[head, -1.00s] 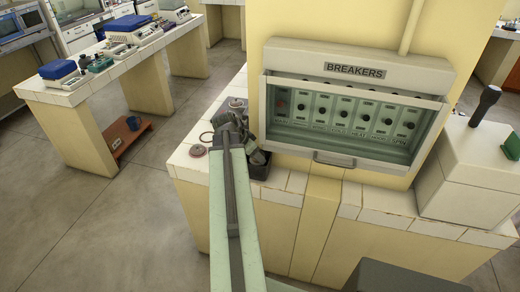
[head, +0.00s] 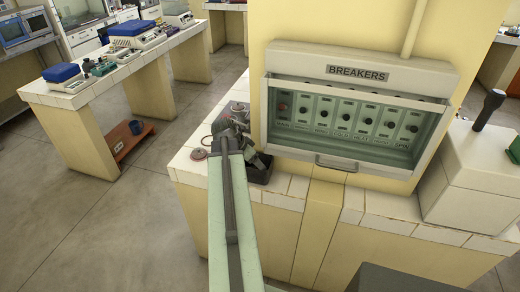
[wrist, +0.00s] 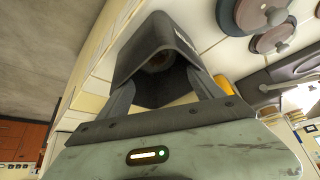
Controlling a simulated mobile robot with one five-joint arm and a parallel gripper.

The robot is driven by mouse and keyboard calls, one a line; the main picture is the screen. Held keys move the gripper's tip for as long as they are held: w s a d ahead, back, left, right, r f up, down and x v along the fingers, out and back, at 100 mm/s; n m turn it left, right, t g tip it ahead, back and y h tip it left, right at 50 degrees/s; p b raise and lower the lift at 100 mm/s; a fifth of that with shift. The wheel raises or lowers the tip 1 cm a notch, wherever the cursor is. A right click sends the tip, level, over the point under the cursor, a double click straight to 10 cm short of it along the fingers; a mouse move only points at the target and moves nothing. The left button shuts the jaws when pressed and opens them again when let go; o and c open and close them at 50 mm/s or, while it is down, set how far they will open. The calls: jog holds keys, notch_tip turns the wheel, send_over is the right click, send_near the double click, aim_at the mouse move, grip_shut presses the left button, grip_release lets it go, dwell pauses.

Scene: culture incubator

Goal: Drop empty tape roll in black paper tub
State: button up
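The black tub (head: 261,171) stands on the white tiled counter beside the breaker box, partly hidden by my arm. In the wrist view the tub (wrist: 180,38) opens toward me, with its dark inside between my fingers.
Round reddish-grey discs with knobs (wrist: 272,38) lie on the counter near the tub; one also shows in the head view (head: 199,154). The breaker box (head: 355,105) stands close on the right, its cover open. A white box (head: 470,180) stands farther right.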

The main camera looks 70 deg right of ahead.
jog(key=shift+r, duration=0.1)
jog(key=shift+r+p, duration=0.3)
jog(key=shift+p, duration=0.05)
jog(key=p+v, duration=1.1)
jog(key=v, duration=0.1)
jog(key=shift+r, duration=0.25)
jog(key=shift+w, duration=0.1)
